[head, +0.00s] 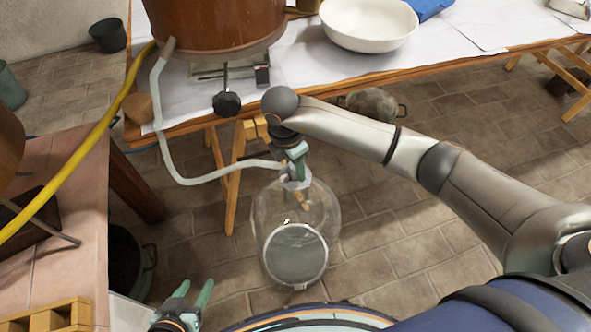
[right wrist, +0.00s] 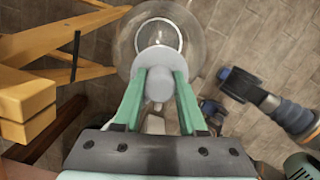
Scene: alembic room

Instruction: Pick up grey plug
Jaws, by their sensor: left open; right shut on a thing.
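The grey plug (right wrist: 158,86) is between the green fingers of my right gripper (right wrist: 158,80) in the right wrist view. The gripper is shut on it, over the mouth of a clear glass bottle (right wrist: 190,28). In the head view my right gripper (head: 294,166) is at the neck of the same bottle (head: 268,212), and the fingers mostly hide the plug. I cannot tell whether the plug sits in the neck or just above it. My left gripper (head: 190,296) is open and empty at the lower left, apart from the bottle.
A grey hose (head: 170,165) runs from the copper vessel (head: 215,25) to the bottle neck. A white-topped table (head: 440,50) carries a white bowl (head: 368,22). A tiled counter (head: 85,195) stands at left with a yellow hose (head: 85,145) above it. Floor right of the bottle is clear.

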